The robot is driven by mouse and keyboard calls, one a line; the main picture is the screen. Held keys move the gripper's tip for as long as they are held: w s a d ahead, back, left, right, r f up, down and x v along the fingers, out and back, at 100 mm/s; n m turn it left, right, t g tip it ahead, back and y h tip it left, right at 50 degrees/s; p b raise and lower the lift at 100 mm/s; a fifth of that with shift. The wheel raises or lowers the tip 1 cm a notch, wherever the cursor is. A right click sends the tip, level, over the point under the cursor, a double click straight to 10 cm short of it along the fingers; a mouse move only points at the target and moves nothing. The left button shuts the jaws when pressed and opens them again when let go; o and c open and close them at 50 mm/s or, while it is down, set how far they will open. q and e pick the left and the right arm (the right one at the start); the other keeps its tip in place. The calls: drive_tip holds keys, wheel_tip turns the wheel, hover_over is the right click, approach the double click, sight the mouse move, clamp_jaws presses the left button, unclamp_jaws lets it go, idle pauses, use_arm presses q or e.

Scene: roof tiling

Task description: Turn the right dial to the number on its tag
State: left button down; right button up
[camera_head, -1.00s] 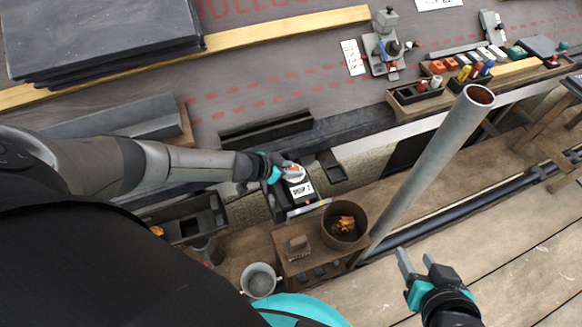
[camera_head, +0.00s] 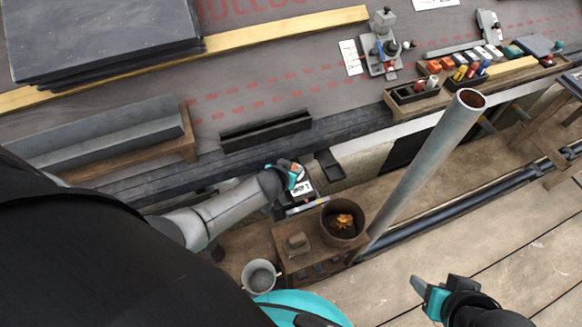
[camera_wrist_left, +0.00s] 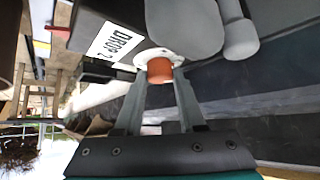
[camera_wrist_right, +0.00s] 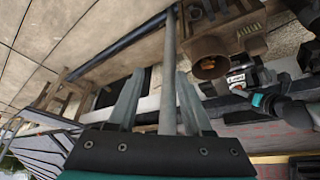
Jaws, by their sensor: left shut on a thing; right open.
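A dark box (camera_wrist_left: 105,12) carries a white tag (camera_wrist_left: 113,43) reading "DROP 2" and a round white dial plate (camera_wrist_left: 150,54) with an orange-red knob (camera_wrist_left: 159,71). My left gripper (camera_wrist_left: 158,86) is shut on this knob, one finger on each side. In the head view the tag (camera_head: 302,189) shows beside my left gripper (camera_head: 291,177), which covers most of the dial. I cannot read the dial's setting or see a second dial. My right gripper (camera_head: 430,291) is open and empty at the lower right, away from the box.
A slanted metal pole (camera_head: 425,170) stands between my two grippers. A brown pot (camera_head: 342,223) and a grey bucket (camera_head: 260,277) are near the box. Grey rounded parts (camera_wrist_left: 185,22) sit close beside the knob. Stacked slates (camera_head: 105,38) lie at upper left.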

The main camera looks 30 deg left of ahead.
use_arm(q)
drive_tip(key=shift+d+n+y+b, duration=0.1)
drive_tip(key=shift+n+y+b, duration=0.2)
drive_tip(key=shift+n+y, duration=0.5)
use_arm(e)
drive_tip(key=shift+w+a+f+t+y, duration=0.35)
drive_tip(key=shift+w+a+t, duration=0.15)
drive_tip(key=shift+w+a, duration=0.25)
use_arm(q)
drive_tip(key=c, duration=0.8)
unclamp_jaws()
drive_tip(key=shift+r, duration=0.1)
